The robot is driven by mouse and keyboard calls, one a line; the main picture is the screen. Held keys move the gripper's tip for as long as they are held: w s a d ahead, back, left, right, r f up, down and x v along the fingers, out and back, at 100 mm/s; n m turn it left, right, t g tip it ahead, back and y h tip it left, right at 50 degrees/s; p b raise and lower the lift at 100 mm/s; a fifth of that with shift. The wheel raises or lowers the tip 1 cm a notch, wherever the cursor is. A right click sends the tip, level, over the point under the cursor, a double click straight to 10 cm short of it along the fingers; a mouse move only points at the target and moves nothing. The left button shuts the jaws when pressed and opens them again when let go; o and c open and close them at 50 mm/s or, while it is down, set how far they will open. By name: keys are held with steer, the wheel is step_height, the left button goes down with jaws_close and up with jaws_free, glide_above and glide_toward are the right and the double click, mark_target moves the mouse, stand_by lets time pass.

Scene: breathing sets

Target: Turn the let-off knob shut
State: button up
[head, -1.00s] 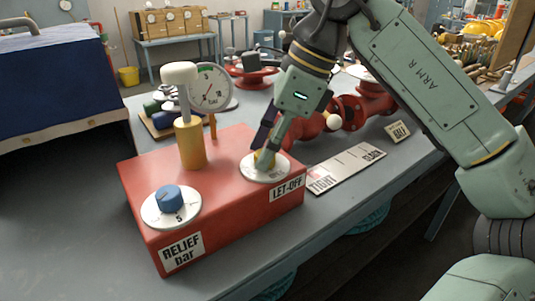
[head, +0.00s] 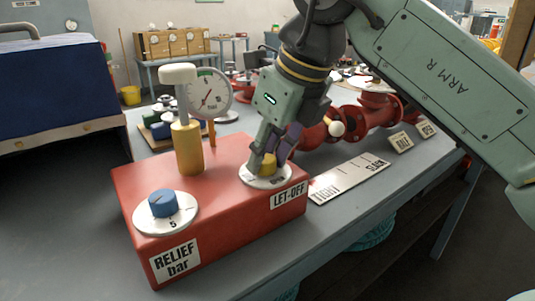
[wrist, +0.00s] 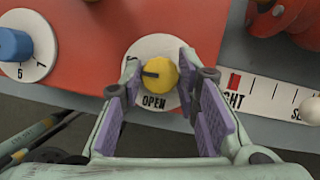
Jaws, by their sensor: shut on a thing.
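The let-off knob (head: 268,161) is yellow and sits on a white dial (head: 252,180) at the right of a red box (head: 215,245). In the wrist view the knob (wrist: 159,73) shows a dark pointer line aimed left, and the word OPEN is printed on the dial below it. My gripper (head: 270,158) reaches down from above, with its fingers on either side of the knob, shut on it. The wrist view shows the purple finger pads (wrist: 178,85) flanking the knob. The rest of the dial's lettering is hidden.
A blue relief knob (head: 162,202) is at the box's front left. A yellow post (head: 187,150) with a white cap stands behind it, near a round gauge (head: 208,95). A TIGHT–SLACK scale (head: 350,180) and red pipework (head: 375,112) lie to the right.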

stand_by(0.5)
steer(key=o, duration=1.2)
steer(key=shift+r, duration=0.1)
steer(key=v, duration=0.7)
steer(key=shift+s+r, duration=0.1)
steer(key=shift+s, duration=0.1)
